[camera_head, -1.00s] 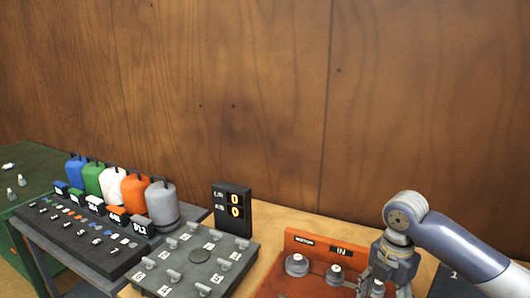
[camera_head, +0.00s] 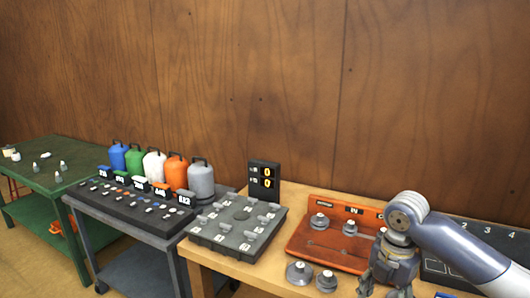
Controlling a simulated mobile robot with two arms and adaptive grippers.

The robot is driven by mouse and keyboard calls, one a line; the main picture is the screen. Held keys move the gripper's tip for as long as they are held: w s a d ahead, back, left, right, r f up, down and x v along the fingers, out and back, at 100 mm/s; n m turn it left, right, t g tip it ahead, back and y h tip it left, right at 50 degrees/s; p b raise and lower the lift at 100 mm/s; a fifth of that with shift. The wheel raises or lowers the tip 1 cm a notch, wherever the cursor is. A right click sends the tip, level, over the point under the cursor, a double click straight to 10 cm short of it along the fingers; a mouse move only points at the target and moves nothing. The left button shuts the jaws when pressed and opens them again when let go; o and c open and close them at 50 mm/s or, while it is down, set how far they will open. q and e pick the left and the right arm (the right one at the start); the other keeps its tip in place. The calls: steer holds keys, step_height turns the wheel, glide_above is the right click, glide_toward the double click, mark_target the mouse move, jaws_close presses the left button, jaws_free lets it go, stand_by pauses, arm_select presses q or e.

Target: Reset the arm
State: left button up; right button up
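My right arm comes in from the right edge, and its gripper (camera_head: 384,290) hangs downward over the front of the wooden bench (camera_head: 222,262). The gripper covers the right part of an orange rack (camera_head: 330,242). Its fingertips are small and cut close by the bottom edge, so I cannot tell whether they are open or shut, or whether they hold anything. My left gripper is out of the picture.
Grey round weights stand on the orange rack, and two more (camera_head: 299,272) lie before it. Coloured jugs (camera_head: 153,165) and a green table (camera_head: 45,180) stand left.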

steer(key=w+a+f+m+t+y, duration=0.1)
steer(key=w+a+f+m, duration=0.2)
steer(key=f, duration=0.5)
steer(key=w+f+m+t+y, duration=0.1)
steer(key=w+f+m, duration=0.25)
steer(key=f, duration=0.55)
steer(key=s+d+f+m, duration=0.1)
steer(key=s+f+m, duration=0.25)
steer(key=f, duration=0.65)
steer(key=s+d+f+m, duration=0.1)
steer(key=s+f+m, duration=0.25)
steer(key=f, duration=0.65)
steer(key=s+f+m+h, duration=0.1)
steer(key=s+f+m, duration=0.3)
steer(key=s+f, duration=0.9)
steer(key=s+f+m+h, duration=0.1)
steer(key=s+f+m, duration=0.2)
steer(key=s+f, duration=0.95)
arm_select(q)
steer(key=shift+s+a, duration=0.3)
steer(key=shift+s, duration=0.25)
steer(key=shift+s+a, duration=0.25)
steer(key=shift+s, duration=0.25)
arm_select(e)
steer(key=s+a+r+m+g, duration=0.1)
steer(key=s+m, duration=0.1)
steer(key=s, duration=1.6)
steer(key=shift+s+a+r, duration=0.2)
steer(key=shift+s+r, duration=0.1)
